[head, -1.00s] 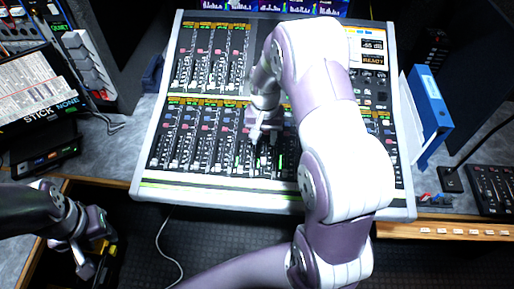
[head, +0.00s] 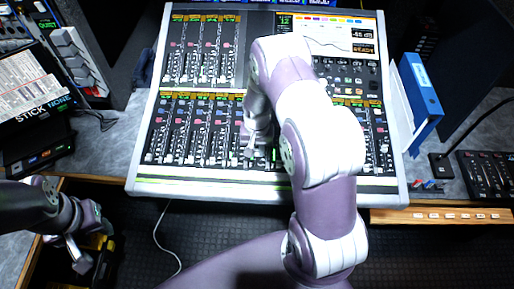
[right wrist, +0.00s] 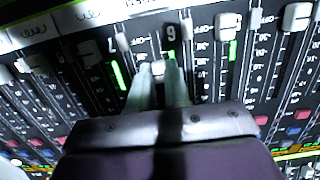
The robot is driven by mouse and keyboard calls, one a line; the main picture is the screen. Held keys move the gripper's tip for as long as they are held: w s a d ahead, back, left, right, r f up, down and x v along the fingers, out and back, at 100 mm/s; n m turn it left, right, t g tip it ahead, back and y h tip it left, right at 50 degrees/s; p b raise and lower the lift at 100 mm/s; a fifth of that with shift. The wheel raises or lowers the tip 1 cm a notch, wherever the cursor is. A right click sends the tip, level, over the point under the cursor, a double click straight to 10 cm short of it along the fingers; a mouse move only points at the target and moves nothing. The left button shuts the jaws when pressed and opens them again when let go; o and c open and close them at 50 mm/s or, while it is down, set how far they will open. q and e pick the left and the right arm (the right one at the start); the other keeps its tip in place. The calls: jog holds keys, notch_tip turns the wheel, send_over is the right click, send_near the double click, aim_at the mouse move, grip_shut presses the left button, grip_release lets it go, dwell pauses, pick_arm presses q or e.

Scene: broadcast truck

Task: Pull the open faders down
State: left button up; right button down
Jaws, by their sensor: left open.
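The mixing console (head: 210,190) stands on the desk, with an upper and a lower bank of faders. My right gripper (head: 254,150) is at the middle of the lower bank, partly hidden by my arm. In the right wrist view its two fingers (right wrist: 160,75) are close together with a pale fader cap (right wrist: 158,68) between their tips. Neighbouring caps (right wrist: 122,41) and (right wrist: 228,20) sit beside green-lit meters (right wrist: 118,75). My right arm hides the right part of the lower bank. My left gripper (head: 84,250) is open and empty at the lower left, away from the console.
A blue binder (head: 418,100) stands right of the console, and a small black mixer (head: 486,175) lies further right. A black device (head: 38,155) and a rack are at the left. A white cable (head: 165,240) hangs over the dark floor in front.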

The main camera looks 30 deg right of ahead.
aim_at(256, 167)
jog(key=s+a, duration=0.1)
jog(key=s+p, duration=0.1)
jog(key=s, duration=0.1)
jog(key=shift+a+f, duration=0.1)
jog(key=shift+a, duration=0.25)
jog(key=shift+s+a+f, duration=0.1)
jog(key=shift+s+f, duration=0.1)
jog(key=c, duration=1.1)
grip_release()
jog(key=shift+s, duration=0.1)
jog(key=shift+a+r, duration=0.1)
jog(key=shift+a, duration=0.05)
